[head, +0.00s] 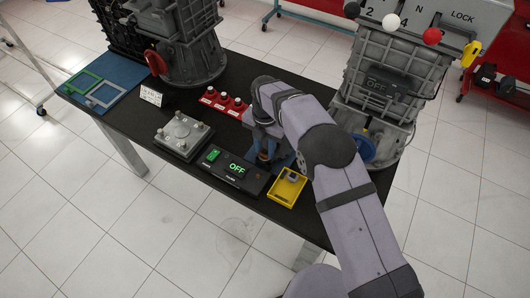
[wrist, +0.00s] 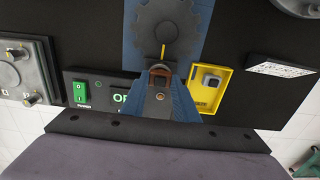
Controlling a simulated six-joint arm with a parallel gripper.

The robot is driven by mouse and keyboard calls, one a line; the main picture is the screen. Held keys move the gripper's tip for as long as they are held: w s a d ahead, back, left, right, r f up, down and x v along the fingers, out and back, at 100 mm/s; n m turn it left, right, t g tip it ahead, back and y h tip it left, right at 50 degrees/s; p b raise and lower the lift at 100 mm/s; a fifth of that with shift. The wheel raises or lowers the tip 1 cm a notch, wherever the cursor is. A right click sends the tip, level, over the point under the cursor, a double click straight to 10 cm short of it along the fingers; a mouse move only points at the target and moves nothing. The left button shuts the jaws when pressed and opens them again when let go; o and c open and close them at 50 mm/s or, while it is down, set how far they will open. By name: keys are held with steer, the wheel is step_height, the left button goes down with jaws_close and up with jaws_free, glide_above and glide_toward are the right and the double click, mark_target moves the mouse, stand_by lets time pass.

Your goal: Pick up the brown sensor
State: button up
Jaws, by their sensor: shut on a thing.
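My gripper (wrist: 162,86) is shut on the brown sensor (wrist: 159,73), a small brown piece between the fingertips in the wrist view. The fingers cover most of the sensor. In the head view my gripper (head: 264,161) is over the black table, between the OFF panel and the yellow tray, with only a little brown showing. I cannot tell whether the sensor is clear of the surface below.
A yellow tray (wrist: 225,72) holding a grey part (wrist: 211,80) is right of my gripper. A panel with a green switch (wrist: 80,92) is left. A dark toothed disc (wrist: 166,20) lies on a blue strip beyond. Engine units (head: 388,85) stand behind.

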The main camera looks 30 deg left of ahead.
mark_target(265, 151)
step_height(265, 151, up, 10)
steer(key=b, duration=0.3)
stand_by(0.4)
steer(key=shift+r+p, duration=1.05)
steer(key=shift+p, duration=0.3)
steer(key=shift+r+p, duration=0.35)
steer(key=shift+p, duration=0.1)
steer(key=shift+r, duration=0.1)
